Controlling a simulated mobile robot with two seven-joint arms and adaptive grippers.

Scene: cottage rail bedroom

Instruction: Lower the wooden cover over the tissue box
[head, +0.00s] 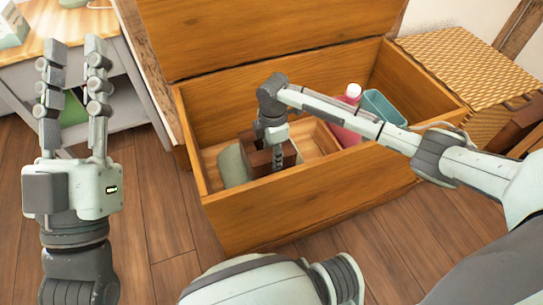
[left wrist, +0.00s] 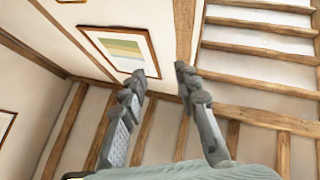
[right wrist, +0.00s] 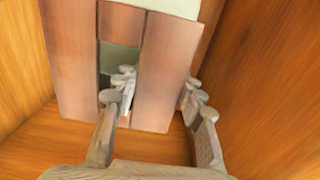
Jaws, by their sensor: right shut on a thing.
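The reddish-brown wooden cover (head: 260,164) is low inside the open wooden chest, mostly hidden by my right gripper (head: 275,147). In the right wrist view the cover (right wrist: 160,75) has a slot, with a grey-green surface showing through it; I cannot tell whether that is the tissue box. My right gripper (right wrist: 158,95) is shut on the cover's right strip, one finger in the slot and the other outside its right edge. My left gripper (head: 72,60) is open and empty, raised outside the chest at the left; its spread fingers also show in the left wrist view (left wrist: 160,80).
The chest (head: 300,205) has its lid (head: 260,35) raised. Inside are a grey-green rounded object (head: 234,166), a pink bottle (head: 348,120) and a teal container (head: 382,107). A woven-topped stand (head: 455,65) is at right; a table (head: 45,45) is at left.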

